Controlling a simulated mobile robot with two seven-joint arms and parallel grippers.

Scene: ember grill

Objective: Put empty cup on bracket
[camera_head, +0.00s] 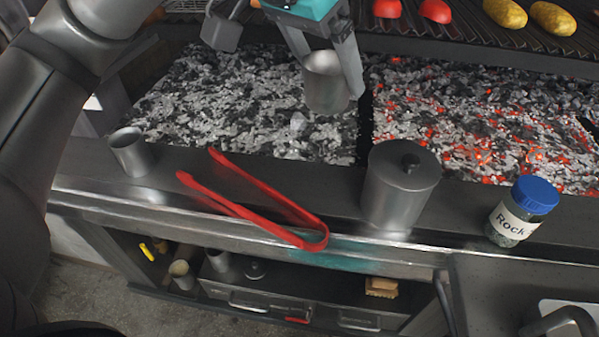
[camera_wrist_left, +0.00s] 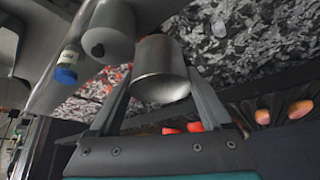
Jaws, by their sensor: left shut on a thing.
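My left gripper (camera_head: 333,72) is shut on a metal cup (camera_head: 325,84) and holds it above the ash bed of the grill. In the left wrist view the same cup (camera_wrist_left: 160,72) sits between the fingers of the gripper (camera_wrist_left: 158,95). A second metal cup (camera_head: 130,152) stands tilted in the picture on the ledge at the left. I cannot make out a bracket for certain. My right gripper is in neither view.
Red tongs (camera_head: 250,208), a lidded metal canister (camera_head: 398,190) and a blue-capped Rock jar (camera_head: 520,212) are on the front ledge. Glowing coals (camera_head: 480,120) lie at the right. Tomatoes (camera_head: 435,11) and potatoes (camera_head: 553,18) lie on the rear grate. A lower shelf holds metal boxes (camera_head: 262,292).

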